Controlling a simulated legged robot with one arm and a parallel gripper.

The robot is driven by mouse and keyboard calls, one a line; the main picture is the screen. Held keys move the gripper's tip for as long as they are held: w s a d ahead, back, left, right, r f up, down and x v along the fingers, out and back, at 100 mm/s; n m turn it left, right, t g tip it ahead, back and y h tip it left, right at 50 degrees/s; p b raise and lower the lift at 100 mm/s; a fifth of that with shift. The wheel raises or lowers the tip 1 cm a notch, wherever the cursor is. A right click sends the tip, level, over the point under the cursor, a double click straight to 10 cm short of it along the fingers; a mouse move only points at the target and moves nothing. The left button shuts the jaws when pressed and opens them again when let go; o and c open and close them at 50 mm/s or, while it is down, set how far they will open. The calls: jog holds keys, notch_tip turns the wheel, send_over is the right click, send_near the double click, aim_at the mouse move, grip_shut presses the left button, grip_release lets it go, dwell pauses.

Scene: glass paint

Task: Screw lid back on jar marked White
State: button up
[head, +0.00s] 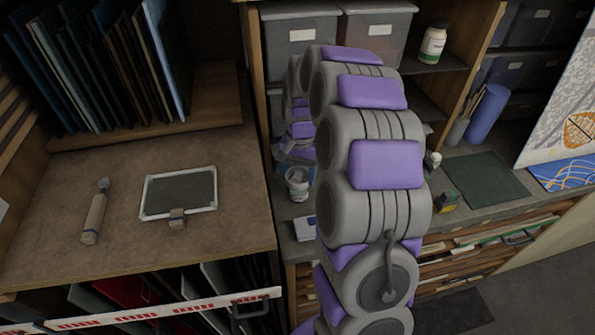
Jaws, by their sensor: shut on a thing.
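My arm's far end comes down behind its own links, just left of them. My gripper (296,152) shows there only as a small, cluttered grey and bluish patch, so its fingers and anything between them cannot be made out. Below it, a small whitish jar (297,184) stands upright on the bench, with a round, dark-looking top. Its marking is too small to read. A gap seems to lie between gripper and jar, but this is unclear. I cannot make out a loose lid. The arm hides the bench just right of the jar.
A lidded white bottle (432,44) stands on the upper shelf. A small dark and yellow jar (447,201) and a green mat (480,180) are right of my arm. A blue roll (488,112) stands behind. The left worktop (130,260) holds a framed panel (179,192) and a brush-like tool (94,216).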

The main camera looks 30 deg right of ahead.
jog(key=shift+s+f, duration=0.25)
jog(key=shift+f, duration=0.2)
dwell(0.4)
jog(key=shift+f, duration=0.1)
jog(key=shift+c, duration=0.7)
jog(key=shift+w+f, duration=0.1)
jog(key=shift+w, duration=0.05)
jog(key=shift+c, duration=0.5)
jog(key=shift+d, duration=0.1)
jog(key=shift+w, duration=0.1)
jog(key=shift+c, duration=1.2)
jog(key=shift+p, duration=0.35)
